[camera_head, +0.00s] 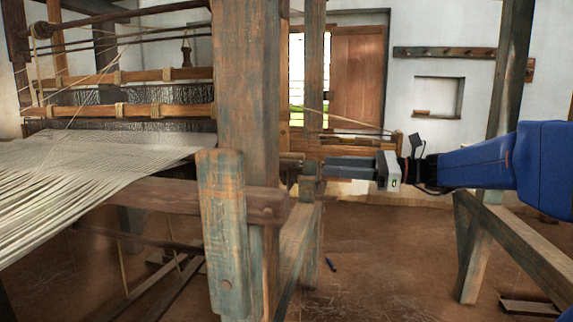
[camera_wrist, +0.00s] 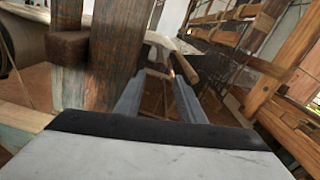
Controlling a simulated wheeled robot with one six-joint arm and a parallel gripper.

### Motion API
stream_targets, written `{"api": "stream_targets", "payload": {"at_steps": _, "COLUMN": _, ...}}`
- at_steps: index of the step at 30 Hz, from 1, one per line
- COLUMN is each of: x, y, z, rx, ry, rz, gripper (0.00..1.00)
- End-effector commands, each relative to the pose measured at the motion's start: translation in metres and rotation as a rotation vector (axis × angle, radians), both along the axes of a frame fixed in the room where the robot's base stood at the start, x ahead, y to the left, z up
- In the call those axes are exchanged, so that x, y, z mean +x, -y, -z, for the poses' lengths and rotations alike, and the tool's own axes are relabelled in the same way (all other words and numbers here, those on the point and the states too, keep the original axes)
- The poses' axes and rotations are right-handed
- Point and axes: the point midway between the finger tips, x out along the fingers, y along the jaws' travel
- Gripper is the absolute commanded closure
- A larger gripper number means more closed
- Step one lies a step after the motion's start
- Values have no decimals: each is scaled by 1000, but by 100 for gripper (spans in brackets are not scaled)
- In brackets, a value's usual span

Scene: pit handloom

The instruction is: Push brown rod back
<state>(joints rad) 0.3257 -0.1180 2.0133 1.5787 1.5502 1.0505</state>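A short brown rod end (camera_head: 291,158) shows just right of the big weathered post, left of my gripper's tips; the post hides the rest of it. In the wrist view a brown rod (camera_wrist: 184,65) lies just beyond the right fingertip. I cannot tell whether it touches the finger. My gripper (camera_head: 326,166) points left toward the post, with its two grey fingers apart. In the wrist view the fingers (camera_wrist: 157,82) are spread with nothing held between them.
The thick wooden post (camera_head: 248,100) stands close left of my gripper. A bluish upright (camera_head: 222,225) and a brown crossbeam (camera_head: 160,195) stand in front. White warp threads (camera_head: 80,165) stretch at the left. A slanted frame beam (camera_head: 520,240) is below my arm.

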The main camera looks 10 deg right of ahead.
Motion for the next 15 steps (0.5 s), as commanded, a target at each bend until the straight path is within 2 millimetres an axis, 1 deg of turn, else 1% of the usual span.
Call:
{"api": "stream_targets", "payload": {"at_steps": 3, "x": 5, "y": -17, "z": 0, "rx": 0, "ry": 0, "rz": -3, "gripper": 64}}
{"api": "stream_targets", "payload": {"at_steps": 15, "x": 24, "y": -70, "z": 1, "rx": -1, "ry": -1, "rz": -3, "gripper": 64}}
